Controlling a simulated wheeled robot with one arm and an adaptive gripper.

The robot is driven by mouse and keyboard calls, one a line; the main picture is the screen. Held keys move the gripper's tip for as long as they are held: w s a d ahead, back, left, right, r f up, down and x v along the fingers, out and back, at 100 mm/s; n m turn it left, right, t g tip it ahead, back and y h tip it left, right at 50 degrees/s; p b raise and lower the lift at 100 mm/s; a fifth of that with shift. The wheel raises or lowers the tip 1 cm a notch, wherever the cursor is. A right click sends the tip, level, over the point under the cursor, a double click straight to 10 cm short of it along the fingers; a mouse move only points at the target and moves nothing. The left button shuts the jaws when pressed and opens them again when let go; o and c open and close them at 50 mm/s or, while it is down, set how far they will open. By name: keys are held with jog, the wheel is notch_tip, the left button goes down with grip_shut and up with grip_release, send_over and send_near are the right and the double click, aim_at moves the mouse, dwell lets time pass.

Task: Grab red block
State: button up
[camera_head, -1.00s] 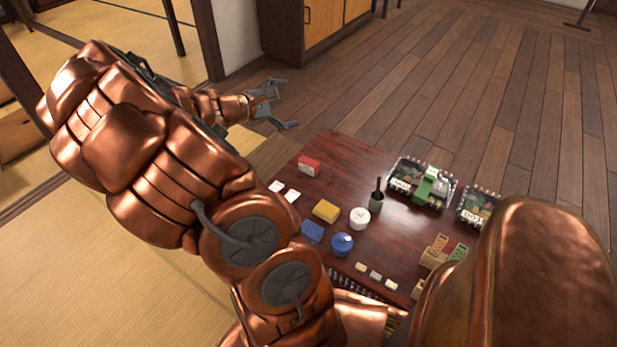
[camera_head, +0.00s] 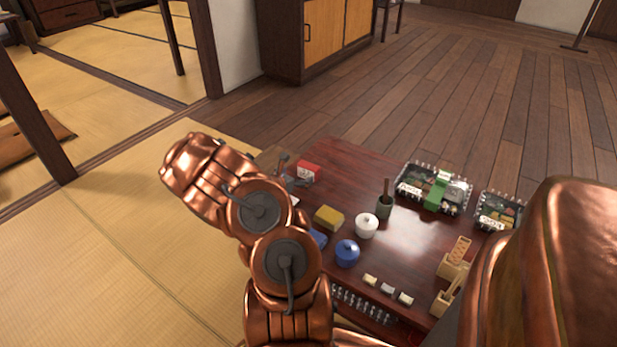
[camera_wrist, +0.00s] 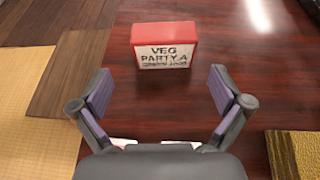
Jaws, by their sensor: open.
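The red block (camera_head: 309,171) stands near the far left edge of the dark wooden table (camera_head: 385,160) in the head view. In the wrist view the red block (camera_wrist: 165,45) has a red top and a white front label reading "VEG PARTY A". My gripper (camera_wrist: 163,95) is open and empty in the wrist view. The block lies straight ahead of the fingers, roughly centred between them and beyond their tips. In the head view my gripper (camera_head: 290,176) is partly hidden by my arm and sits just left of the block.
A yellow block (camera_head: 328,217), a white lidded pot (camera_head: 366,226), a blue lidded pot (camera_head: 347,253) and a dark cup (camera_head: 384,207) stand nearer. Packed trays (camera_head: 434,188) lie at the right. White pieces lie under the gripper in the wrist view. The table right of the red block is clear.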

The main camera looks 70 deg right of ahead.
aim_at(306, 171)
jog(key=b+x, duration=0.1)
jog(key=x, duration=0.1)
jog(key=b+x, duration=0.1)
jog(key=x, duration=0.2)
jog(key=b+x, duration=0.1)
jog(key=x, duration=0.1)
jog(key=shift+s+d, duration=0.25)
jog(key=shift+s, duration=0.1)
jog(key=shift+r, duration=0.1)
jog(key=shift+c, duration=0.4)
jog(key=c, duration=0.9)
jog(key=shift+r, duration=0.15)
